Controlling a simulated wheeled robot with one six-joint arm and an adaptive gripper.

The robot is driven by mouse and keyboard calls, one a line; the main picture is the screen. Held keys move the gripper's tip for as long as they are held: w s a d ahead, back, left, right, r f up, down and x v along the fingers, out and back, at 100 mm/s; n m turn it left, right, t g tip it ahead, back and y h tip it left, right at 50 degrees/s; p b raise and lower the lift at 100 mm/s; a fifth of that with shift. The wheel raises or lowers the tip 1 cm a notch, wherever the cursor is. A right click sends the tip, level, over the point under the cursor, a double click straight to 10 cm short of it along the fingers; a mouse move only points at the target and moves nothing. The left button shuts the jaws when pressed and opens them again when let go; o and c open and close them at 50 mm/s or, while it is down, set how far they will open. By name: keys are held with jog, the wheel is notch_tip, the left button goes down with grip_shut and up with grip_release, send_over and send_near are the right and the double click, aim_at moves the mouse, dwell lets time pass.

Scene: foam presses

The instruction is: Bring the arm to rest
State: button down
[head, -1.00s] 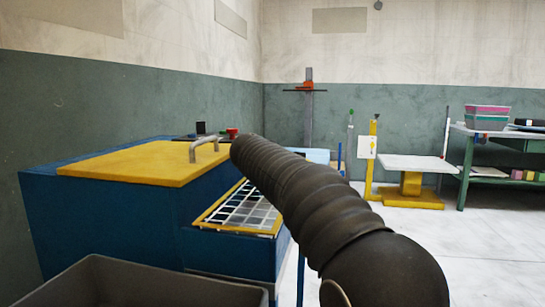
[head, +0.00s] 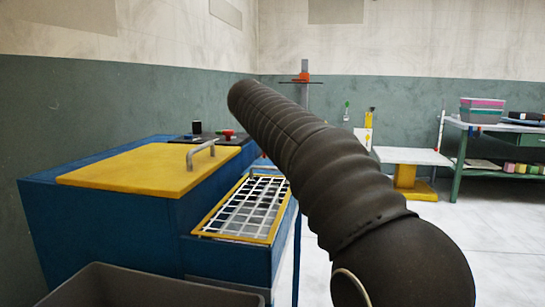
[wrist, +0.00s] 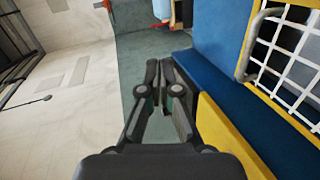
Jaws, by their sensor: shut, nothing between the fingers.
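My arm, in a black ribbed sleeve, reaches from the lower right up towards the middle of the head view. Its far end is lifted in front of the green and white walls, and my gripper does not show there. In the wrist view my gripper (wrist: 159,68) is shut, with its fingertips together and nothing between them. It is in open space, apart from the blue press, whose blue side and white grid show at the right of that view.
A blue press (head: 110,225) with a yellow lid (head: 150,167) and a white grid (head: 245,207) stands at the left. A grey bin (head: 140,290) is in front of it. A yellow-based white table (head: 410,156) and a green bench (head: 500,130) stand behind right. Floor at right is clear.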

jog(key=s+d+f+m+g, duration=0.2)
jog(key=s+d+f+m, duration=0.1)
jog(key=s+d+f, duration=0.3)
jog(key=s+d+f+m+g, duration=0.1)
jog(key=s+d+f+m, duration=0.2)
jog(key=s, duration=0.6)
jog(key=s+d+f+m+g, duration=0.2)
jog(key=s+d+f, duration=0.3)
jog(key=s+d, duration=0.15)
jog(key=s+f+m+g+y, duration=0.1)
jog(key=s+f+m, duration=0.2)
jog(key=s+f, duration=0.6)
jog(key=s+d+f+m+g+y, duration=0.1)
jog(key=s+f+m+g+y, duration=0.1)
jog(key=s+f, duration=0.8)
jog(key=s+m, duration=0.1)
jog(key=s, duration=0.3)
jog(key=shift+s+d+f+m+g, duration=0.2)
jog(key=shift+s+m+g, duration=0.1)
jog(key=shift+m, duration=0.1)
